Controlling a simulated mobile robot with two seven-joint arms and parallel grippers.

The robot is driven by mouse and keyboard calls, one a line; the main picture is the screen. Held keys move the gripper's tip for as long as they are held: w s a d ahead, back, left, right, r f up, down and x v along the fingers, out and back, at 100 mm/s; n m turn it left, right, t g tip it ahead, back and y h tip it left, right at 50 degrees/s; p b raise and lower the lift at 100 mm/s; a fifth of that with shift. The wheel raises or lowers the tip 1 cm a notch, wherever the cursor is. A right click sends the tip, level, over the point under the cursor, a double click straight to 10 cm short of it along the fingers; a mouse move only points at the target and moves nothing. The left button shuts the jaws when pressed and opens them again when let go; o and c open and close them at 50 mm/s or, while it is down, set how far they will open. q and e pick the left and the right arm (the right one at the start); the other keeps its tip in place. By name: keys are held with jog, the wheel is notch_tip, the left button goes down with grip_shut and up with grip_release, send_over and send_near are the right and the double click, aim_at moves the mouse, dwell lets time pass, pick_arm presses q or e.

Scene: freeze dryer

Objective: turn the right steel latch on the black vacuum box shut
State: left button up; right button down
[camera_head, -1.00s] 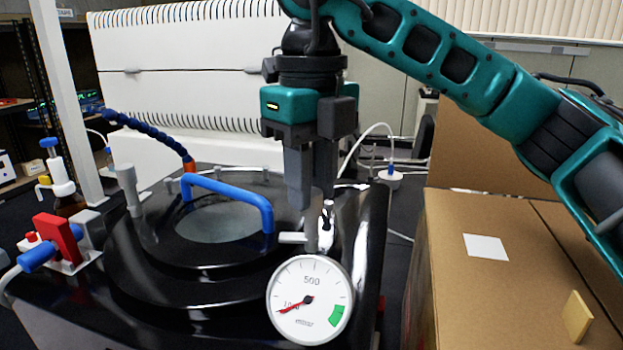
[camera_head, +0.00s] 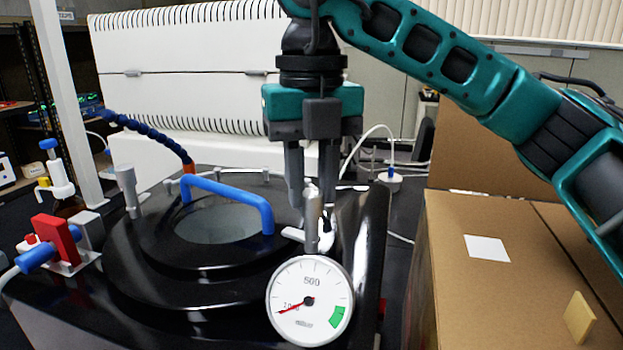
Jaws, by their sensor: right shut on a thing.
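The black vacuum box (camera_head: 130,275) has a round lid with a window and a blue handle (camera_head: 232,194). The right steel latch (camera_head: 312,222) is an upright grey post with a short arm at its foot pointing left, behind the dial gauge. My right gripper (camera_head: 312,205) points straight down from above and is shut on this latch, its fingers on either side of the post. The fingertips are partly hidden behind the post. A similar steel latch (camera_head: 128,190) stands at the lid's left side. My left gripper is not in view.
The white dial gauge (camera_head: 311,300) stands just in front of the right latch, its red needle near the lower left. Cardboard boxes (camera_head: 500,285) fill the right side. A red and blue valve (camera_head: 57,242) sits at the left.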

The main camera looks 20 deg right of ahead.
jog(key=c, duration=0.9)
grip_release()
notch_tip(320, 180, up, 13)
jog(key=p, duration=0.3)
jog(key=shift+p, duration=0.4)
